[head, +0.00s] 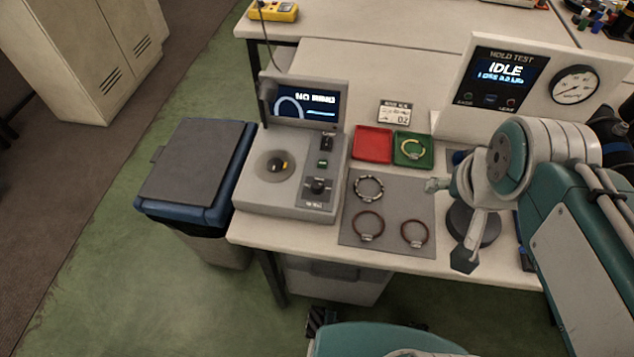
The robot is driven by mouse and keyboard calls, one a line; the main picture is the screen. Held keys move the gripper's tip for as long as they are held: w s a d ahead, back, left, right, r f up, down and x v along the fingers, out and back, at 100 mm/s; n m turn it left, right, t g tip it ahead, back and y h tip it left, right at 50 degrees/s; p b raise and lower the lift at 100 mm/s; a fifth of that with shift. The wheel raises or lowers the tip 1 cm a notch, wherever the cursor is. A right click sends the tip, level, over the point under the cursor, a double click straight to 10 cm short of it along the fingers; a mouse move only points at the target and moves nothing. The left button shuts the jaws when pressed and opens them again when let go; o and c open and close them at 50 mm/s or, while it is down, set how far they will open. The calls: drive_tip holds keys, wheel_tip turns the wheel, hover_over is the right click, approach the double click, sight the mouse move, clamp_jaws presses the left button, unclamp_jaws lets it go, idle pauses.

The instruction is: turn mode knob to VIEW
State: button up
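A grey tester box (290,190) stands at the left end of the table. Its front right panel carries a small black knob (318,186) with labels too small to read, so I cannot tell its setting or whether it is the mode knob. Above the knob are a green-lit button (323,163) and a dark switch (326,143). The box's screen (306,103) appears to read "NO RING". My gripper (450,223) is over the right edge of the grey mat, well right of the knob. Its two fingers are spread apart, with nothing visible between them.
The grey mat (388,243) holds three rings. Behind it are a red tray (372,143) and a green tray (413,162) with a ring. A hold-test unit (527,95) reading "IDLE" stands back right. A dark round object (473,226) is beneath my gripper. A lidded bin (195,175) is left.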

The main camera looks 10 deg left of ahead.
drive_tip(key=w+a+f+m+g, duration=0.3)
drive_tip(key=w+a+m, duration=0.2)
drive_tip(key=w+a, duration=0.4)
drive_tip(key=m+g, duration=0.2)
drive_tip(key=m, duration=0.3)
hover_over(317, 183)
wheel_tip(317, 183, down, 10)
wheel_tip(317, 183, down, 10)
clamp_jaws()
